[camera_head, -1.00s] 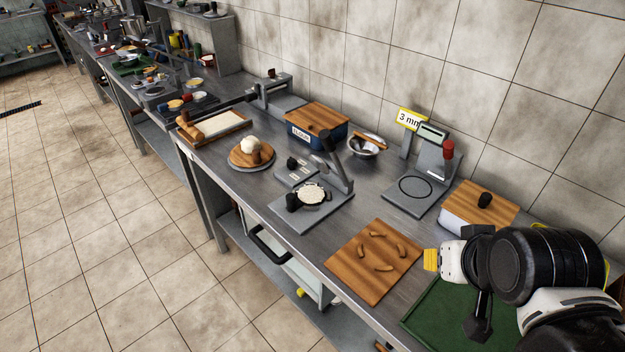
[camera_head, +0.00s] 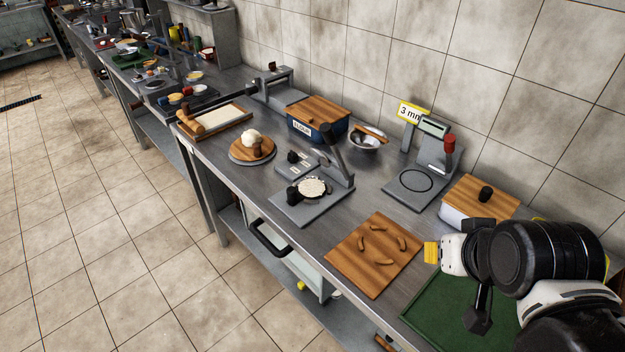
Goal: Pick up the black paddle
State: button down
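Small dark items sit among the crowded tools on the far counters, too small to name. A press (camera_head: 322,203) on the near counter has a raised dark lever, a black knob and a pale dough round on its plate. My arm fills the lower right.
A wooden board (camera_head: 345,262) with several brown curved pieces lies left of my arm. The floor at left is open.

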aim_at(310, 189)
jog(key=i+j+u, duration=0.7)
jog(key=u, duration=0.25)
jog(key=i+j, duration=0.05)
jog(key=j, duration=0.1)
